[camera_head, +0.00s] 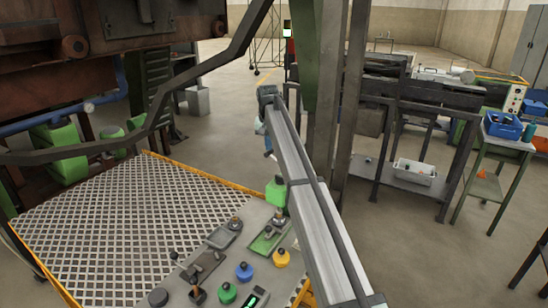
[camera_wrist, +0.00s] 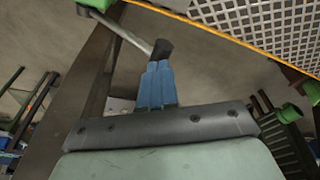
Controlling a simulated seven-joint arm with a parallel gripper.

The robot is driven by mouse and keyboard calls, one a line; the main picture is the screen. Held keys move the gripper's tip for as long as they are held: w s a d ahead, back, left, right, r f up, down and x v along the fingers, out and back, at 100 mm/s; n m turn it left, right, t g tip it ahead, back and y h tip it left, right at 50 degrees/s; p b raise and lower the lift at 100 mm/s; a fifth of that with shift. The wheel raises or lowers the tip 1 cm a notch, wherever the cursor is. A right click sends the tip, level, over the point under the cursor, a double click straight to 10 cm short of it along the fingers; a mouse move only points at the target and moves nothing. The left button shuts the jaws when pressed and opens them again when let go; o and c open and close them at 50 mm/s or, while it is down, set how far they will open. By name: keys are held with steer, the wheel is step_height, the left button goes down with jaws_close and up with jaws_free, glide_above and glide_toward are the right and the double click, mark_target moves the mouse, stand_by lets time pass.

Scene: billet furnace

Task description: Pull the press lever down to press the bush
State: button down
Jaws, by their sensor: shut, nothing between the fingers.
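The press lever (camera_wrist: 128,34) shows in the wrist view as a grey rod with a dark knob (camera_wrist: 162,48) at its end. It slopes from a green part at the top left. My gripper (camera_wrist: 158,66) has its blue fingers shut and empty, with the tips right at the knob; I cannot tell whether they touch it. In the head view my gripper (camera_head: 268,154) is partly hidden behind a long grey beam, above a green block (camera_head: 275,190) that looks like the press head. The lever is not clear there, and I cannot make out the bush.
The grey beam (camera_head: 318,215) crosses the head view's middle. A control panel (camera_head: 205,285) with knobs, small levers and trays lies below. A grated platform (camera_head: 105,225) with a yellow edge is at left. A dark post (camera_head: 350,100) stands behind; a bench with blue bins (camera_head: 503,125) is at right.

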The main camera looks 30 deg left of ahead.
steer(key=shift+f, duration=0.45)
stand_by(0.4)
steer(key=shift+a+f, duration=0.3)
steer(key=shift+f, duration=0.2)
steer(key=shift+a+f, duration=0.3)
steer(key=shift+f, duration=0.2)
stand_by(0.9)
steer(key=shift+a+f, duration=0.2)
steer(key=shift+f, duration=0.55)
steer(key=shift+a+f, duration=0.2)
steer(key=shift+f, duration=0.5)
stand_by(1.7)
steer(key=shift+r, duration=0.15)
step_height(320, 180, up, 6)
steer(key=shift+r, duration=0.2)
stand_by(0.6)
steer(key=shift+r, duration=0.15)
steer(key=shift+r, duration=2.35)
